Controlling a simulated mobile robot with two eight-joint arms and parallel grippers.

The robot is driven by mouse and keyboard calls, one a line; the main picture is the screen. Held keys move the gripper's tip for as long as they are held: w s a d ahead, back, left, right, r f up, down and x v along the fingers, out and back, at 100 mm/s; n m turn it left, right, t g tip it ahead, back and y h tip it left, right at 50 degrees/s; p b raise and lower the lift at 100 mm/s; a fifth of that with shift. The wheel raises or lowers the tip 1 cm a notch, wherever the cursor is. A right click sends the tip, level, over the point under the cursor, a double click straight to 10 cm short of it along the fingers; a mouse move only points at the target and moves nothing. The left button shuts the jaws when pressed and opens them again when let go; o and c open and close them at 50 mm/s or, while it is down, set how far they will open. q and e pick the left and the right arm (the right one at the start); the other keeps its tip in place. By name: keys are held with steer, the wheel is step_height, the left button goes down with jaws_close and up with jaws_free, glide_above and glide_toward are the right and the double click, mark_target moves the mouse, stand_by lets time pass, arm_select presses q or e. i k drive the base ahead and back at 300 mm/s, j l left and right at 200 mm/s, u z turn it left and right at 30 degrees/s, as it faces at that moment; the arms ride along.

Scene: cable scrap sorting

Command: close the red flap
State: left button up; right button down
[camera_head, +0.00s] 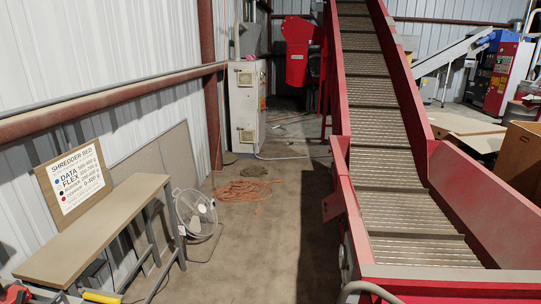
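A red metal panel (335,199), possibly the flap, stands tilted outward at the left side of the red conveyor's lower end. I cannot tell for sure that it is the flap. The red conveyor (480,190) has a slatted metal belt (385,130) that climbs away from me. Its long right side wall slopes outward, and a red front edge (460,285) crosses the bottom right. Neither of my grippers is in view, and nothing touches the panel.
A narrow bench (95,230) stands at the left wall by a sign (77,183). A grey bent tube (368,288) is at the bottom. Floor between bench and conveyor is mostly clear.

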mark_target(333, 205)
steer(key=i, duration=3.4)
steer(key=i+j+z, duration=0.1)
steer(key=i+z, duration=0.15)
steer(key=i, duration=0.3)
steer(key=i+j+z, duration=0.3)
steer(key=i, duration=0.3)
steer(key=l, duration=0.1)
